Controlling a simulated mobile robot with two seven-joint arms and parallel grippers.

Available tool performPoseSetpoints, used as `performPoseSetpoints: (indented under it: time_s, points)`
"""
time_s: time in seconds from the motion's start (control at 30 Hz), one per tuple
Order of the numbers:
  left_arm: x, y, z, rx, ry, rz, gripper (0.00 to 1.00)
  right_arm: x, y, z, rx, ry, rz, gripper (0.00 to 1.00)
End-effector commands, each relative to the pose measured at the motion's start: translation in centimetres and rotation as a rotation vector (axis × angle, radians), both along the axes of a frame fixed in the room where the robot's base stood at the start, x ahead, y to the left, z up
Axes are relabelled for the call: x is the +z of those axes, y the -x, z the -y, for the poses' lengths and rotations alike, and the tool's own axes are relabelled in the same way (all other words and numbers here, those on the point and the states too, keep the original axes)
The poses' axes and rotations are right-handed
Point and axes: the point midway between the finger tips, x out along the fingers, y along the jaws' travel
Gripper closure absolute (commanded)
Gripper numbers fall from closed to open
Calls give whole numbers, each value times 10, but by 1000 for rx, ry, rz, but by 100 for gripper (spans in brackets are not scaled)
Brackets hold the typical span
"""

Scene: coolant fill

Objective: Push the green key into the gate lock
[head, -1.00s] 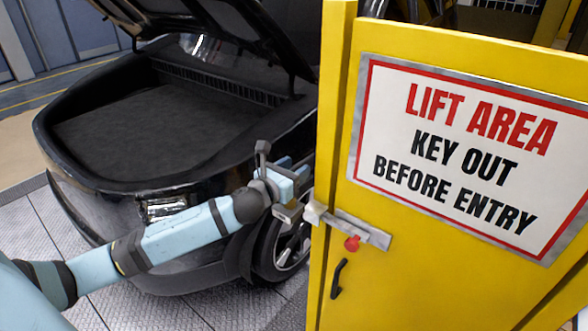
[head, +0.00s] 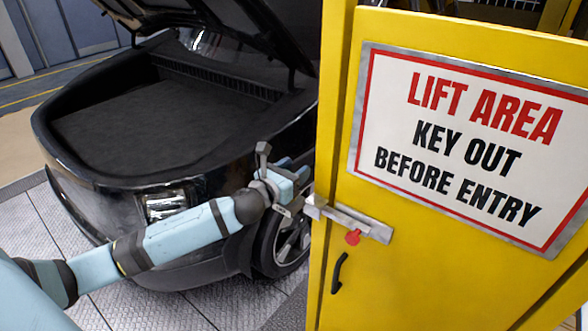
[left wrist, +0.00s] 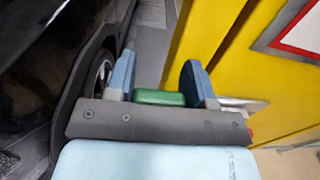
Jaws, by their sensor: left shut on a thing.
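The green key (left wrist: 158,97) shows between the two blue fingers of my left gripper (left wrist: 158,78) in the left wrist view. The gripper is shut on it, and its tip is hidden. In the head view my left gripper (head: 298,192) is at the left edge of the yellow gate, close to the gate lock (head: 314,207). The key is not clear there, and I cannot tell whether it touches the lock. My right gripper is not in view.
The yellow gate (head: 420,255) with a white sign (head: 460,150) fills the right side. A black handle (head: 339,273) sits below the lock. A black car (head: 150,130) with its hood raised stands close behind my left arm.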

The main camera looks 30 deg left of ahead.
Motion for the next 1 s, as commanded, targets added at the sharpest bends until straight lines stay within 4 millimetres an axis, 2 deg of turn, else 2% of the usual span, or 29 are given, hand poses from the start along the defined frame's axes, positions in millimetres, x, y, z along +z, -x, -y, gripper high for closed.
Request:
performPoseSetpoints:
  time_s: [0.37, 0.4, 0.5, 0.83, 1.0]
  points:
    - [-10, 0, 0, 0, 0, 0, 76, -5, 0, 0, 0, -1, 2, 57]
    - [-9, 0, 0, 0, 0, 0, 42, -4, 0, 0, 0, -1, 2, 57]
    - [-9, 0, 0, 0, 0, 0, 22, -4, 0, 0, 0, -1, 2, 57]
    - [-10, 3, 0, -1, 0, -1, 22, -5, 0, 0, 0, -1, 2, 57]
    - [-11, 26, -1, -3, -2, -2, 22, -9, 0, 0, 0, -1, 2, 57]
